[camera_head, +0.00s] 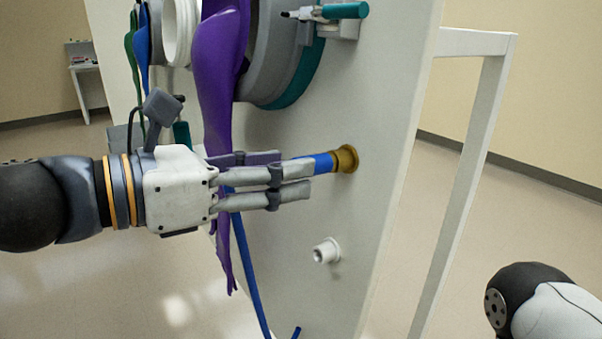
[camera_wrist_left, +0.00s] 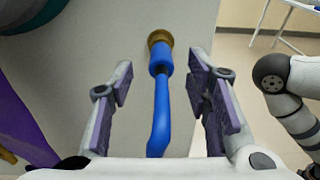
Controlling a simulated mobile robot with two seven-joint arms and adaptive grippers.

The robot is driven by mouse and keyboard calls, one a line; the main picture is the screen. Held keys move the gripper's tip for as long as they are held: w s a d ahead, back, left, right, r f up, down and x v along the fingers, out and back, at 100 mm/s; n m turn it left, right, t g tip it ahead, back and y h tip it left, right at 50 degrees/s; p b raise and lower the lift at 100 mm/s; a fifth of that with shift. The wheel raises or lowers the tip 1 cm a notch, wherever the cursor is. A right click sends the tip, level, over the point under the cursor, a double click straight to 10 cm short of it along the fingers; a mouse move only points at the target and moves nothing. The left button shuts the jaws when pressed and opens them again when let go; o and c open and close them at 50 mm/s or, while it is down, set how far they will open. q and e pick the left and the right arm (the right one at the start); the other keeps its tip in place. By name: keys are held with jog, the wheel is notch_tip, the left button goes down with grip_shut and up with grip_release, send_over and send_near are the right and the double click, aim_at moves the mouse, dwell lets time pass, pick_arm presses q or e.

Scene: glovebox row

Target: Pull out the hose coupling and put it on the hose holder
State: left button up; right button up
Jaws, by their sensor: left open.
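The blue hose coupling (camera_head: 321,162) sits in a brass fitting (camera_head: 346,158) on the pale panel. It also shows in the left wrist view (camera_wrist_left: 160,58), with its blue hose (camera_wrist_left: 160,120) running back between my fingers. My left gripper (camera_head: 306,180) is open, its fingers on either side of the coupling and hose, with gaps visible on both sides in the wrist view. A short white peg (camera_head: 326,251), which looks like the hose holder, sticks out of the panel below the fitting and is empty. My right gripper is out of view.
A purple glove (camera_head: 219,75) hangs from a grey and teal ring port (camera_head: 285,60) close above my left gripper. A teal-handled part (camera_head: 345,11) is mounted higher up. A white frame leg (camera_head: 462,165) stands at right. The panel around the peg is clear.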

aim_at(327, 161)
pick_arm(q)
jog(key=x, duration=0.5)
jog(key=shift+w+d, duration=0.2)
jog(key=shift+d, duration=0.2)
grip_shut()
jog(key=shift+r, duration=0.1)
